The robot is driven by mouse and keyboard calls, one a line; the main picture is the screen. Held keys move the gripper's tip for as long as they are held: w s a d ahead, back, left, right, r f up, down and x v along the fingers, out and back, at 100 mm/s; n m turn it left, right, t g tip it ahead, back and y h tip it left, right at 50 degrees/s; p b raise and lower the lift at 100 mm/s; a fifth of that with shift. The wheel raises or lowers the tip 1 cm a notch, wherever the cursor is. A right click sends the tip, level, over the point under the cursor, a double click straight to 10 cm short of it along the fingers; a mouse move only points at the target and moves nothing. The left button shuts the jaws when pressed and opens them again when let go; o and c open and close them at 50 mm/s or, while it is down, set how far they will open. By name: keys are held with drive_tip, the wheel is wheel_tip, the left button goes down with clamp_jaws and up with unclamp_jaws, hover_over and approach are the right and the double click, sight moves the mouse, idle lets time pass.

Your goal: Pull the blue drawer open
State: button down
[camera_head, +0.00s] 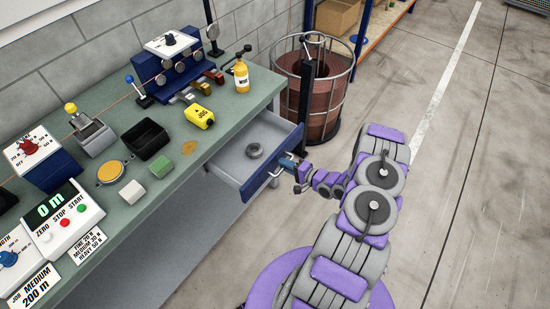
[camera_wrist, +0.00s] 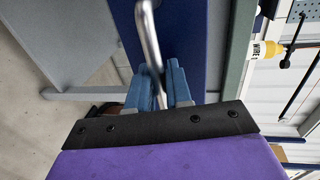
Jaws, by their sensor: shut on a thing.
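The blue drawer (camera_head: 258,187) is pulled out from under the green bench top, with its grey inside showing. My gripper (camera_head: 292,165) is at the drawer's front. In the wrist view the drawer's blue front (camera_wrist: 196,30) stands just beyond my gripper (camera_wrist: 160,88). Its blue fingers are shut on the bent metal handle (camera_wrist: 149,35). The handle's lower end is partly hidden between the fingers.
The green bench (camera_head: 178,190) holds a yellow bottle (camera_head: 241,76), a yellow block (camera_head: 200,117), a black tray (camera_head: 146,138) and control boxes. A wire basket with a brown drum (camera_head: 304,90) stands behind the drawer. The floor at right is clear.

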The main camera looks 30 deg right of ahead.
drive_tip(key=shift+s+f, duration=0.15)
drive_tip(key=shift+s, duration=0.65)
drive_tip(key=shift+s+f, duration=0.1)
drive_tip(key=shift+s, duration=0.7)
drive_tip(key=c, duration=1.2)
unclamp_jaws()
drive_tip(key=shift+w, duration=0.1)
drive_tip(key=shift+r, duration=0.15)
drive_tip(key=p+v, duration=0.2)
drive_tip(key=v, duration=1.5)
